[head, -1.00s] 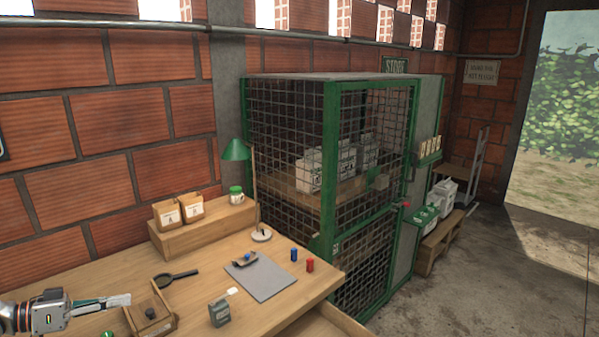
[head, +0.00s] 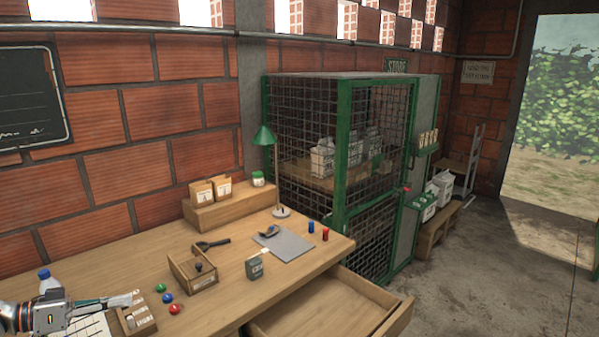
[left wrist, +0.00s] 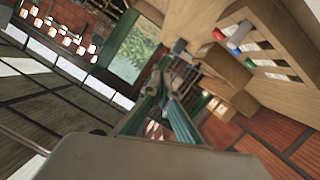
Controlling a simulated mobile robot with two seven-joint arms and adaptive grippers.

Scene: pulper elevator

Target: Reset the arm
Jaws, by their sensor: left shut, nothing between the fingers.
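My left gripper (head: 126,299) reaches in from the lower left of the head view, above the near left part of the workbench (head: 222,314). It is shut and empty. Its fingers look long and thin and point right, over or just in front of a small wooden tray (head: 136,322); I cannot tell the gap between them. The left wrist view is strongly tilted and shows the closed fingers (left wrist: 166,88) in its middle. My right gripper is not in view.
Blue (head: 167,297), red (head: 174,309) and green (head: 160,287) round pieces lie close right of the gripper. An open drawer (head: 330,317) juts out at the front. A mesh cage (head: 345,150) stands behind.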

